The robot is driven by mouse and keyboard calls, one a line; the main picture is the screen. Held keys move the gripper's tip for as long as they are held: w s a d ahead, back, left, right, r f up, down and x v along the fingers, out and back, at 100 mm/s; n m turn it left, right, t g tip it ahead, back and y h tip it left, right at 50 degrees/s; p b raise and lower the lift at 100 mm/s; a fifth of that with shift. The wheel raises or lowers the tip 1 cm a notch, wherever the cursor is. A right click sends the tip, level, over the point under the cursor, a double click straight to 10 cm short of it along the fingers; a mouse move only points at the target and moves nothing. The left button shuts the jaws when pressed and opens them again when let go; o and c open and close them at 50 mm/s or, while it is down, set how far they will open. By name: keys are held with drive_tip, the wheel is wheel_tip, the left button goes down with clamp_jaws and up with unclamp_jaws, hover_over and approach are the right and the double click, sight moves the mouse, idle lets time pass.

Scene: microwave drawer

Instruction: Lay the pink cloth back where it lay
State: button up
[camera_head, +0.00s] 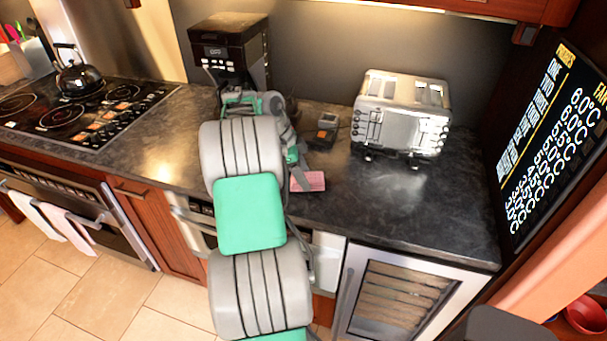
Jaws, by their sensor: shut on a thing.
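The pink cloth (308,181) is a small flat piece at the front part of the dark countertop, right of my arm. My gripper (295,165) is at the cloth's upper left edge and shut on it; the fingertips are small and partly hidden by my arm. The cloth looks roughly level, close to the counter surface. I cannot tell whether it touches the counter.
A small dark device (326,129) stands just behind the cloth. A silver toaster (402,113) is to the right and a coffee maker (230,50) at the back left. The countertop (420,215) is clear at the front right. A kettle (80,77) sits on the stove.

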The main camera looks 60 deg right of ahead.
drive_tip(key=shift+f, duration=0.6)
drive_tip(key=o, duration=1.7)
